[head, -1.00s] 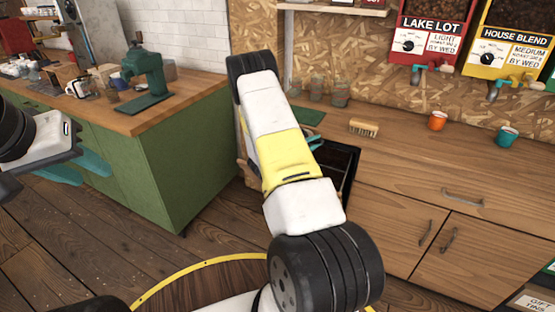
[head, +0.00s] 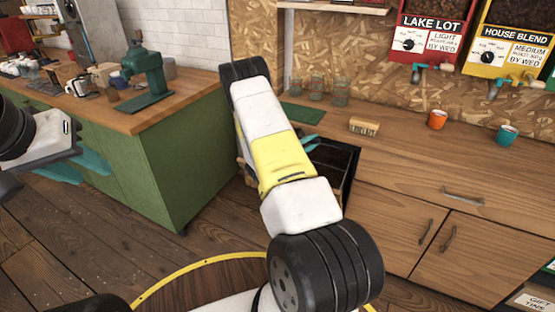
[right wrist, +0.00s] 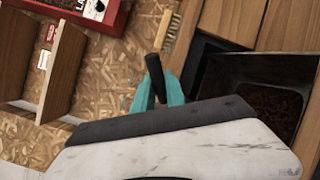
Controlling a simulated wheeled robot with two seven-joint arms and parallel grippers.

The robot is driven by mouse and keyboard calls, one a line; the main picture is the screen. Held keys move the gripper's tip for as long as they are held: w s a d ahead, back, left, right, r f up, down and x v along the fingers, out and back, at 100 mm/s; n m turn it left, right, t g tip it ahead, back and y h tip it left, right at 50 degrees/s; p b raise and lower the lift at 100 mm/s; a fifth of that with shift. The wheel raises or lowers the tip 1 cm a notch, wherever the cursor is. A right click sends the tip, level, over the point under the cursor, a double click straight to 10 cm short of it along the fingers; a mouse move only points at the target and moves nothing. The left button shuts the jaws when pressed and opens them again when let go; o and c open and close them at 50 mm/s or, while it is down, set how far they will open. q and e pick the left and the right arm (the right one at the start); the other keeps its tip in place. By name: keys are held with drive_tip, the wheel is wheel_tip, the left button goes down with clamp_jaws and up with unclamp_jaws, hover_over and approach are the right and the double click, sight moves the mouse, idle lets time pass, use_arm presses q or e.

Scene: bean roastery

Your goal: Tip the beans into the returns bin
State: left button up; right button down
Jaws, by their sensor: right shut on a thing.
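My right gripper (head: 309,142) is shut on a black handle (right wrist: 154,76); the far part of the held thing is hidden. In the head view my right arm covers much of this area. A dark open bin (head: 351,165) stands just beyond the gripper, against the wooden counter. In the right wrist view the bin's dark wall (right wrist: 222,78) is right of the fingers, and brown beans (right wrist: 270,103) lie inside it. I cannot see any label on it. My left gripper (head: 78,168) is open and empty in front of the green cabinet.
A green mat (head: 301,113), several glass jars (head: 318,91) and a brush (head: 364,126) are on the counter. An orange cup (head: 436,120) and a teal cup (head: 506,135) stand further right, below bean dispensers (head: 428,32). A green grinder (head: 147,78) stands on the left counter.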

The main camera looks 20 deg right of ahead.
drive_tip(key=shift+s+a+t+h, duration=0.2)
drive_tip(key=shift+a+t+h, duration=0.1)
drive_tip(key=shift+a+h, duration=0.75)
idle(1.3)
drive_tip(key=shift+s+a+f+n+t+h, duration=0.15)
drive_tip(key=shift+a+n+t+h, duration=0.15)
drive_tip(key=shift+a+h, duration=0.45)
drive_tip(key=shift+s+a+f+n+t+h, duration=0.1)
drive_tip(key=shift+a+f+n+t+h, duration=0.15)
drive_tip(key=shift+a+h, duration=0.45)
idle(2.1)
